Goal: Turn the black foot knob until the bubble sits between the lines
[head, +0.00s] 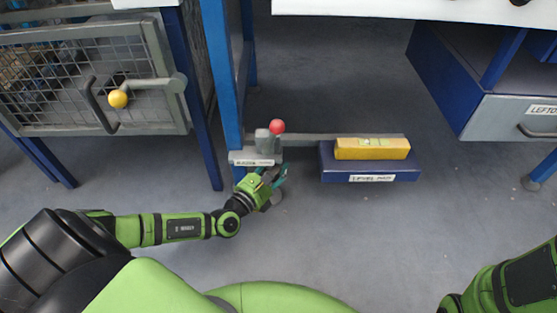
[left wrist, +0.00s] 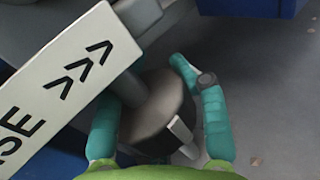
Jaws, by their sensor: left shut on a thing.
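The black foot knob (left wrist: 158,112) is a dark round disc with a white pointer mark in the left wrist view. My left gripper (left wrist: 150,95) has its teal fingers on both sides of it, shut on it. In the head view this gripper (head: 276,178) is low beside the foot of the blue post and mostly hides the knob. A yellow spirit level (head: 372,153) lies on a blue block labelled LEVEL PAD (head: 335,172). Its vial (head: 372,142) is pale green; the bubble's place between the lines is too small to tell. My right gripper is out of view.
A white label plate with arrows (left wrist: 60,80) is close to the left finger. A red ball (head: 277,127) tops a grey piece just behind the gripper. A mesh-fronted cabinet (head: 80,80) stands left, a blue drawer unit (head: 450,80) right. The floor between is open.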

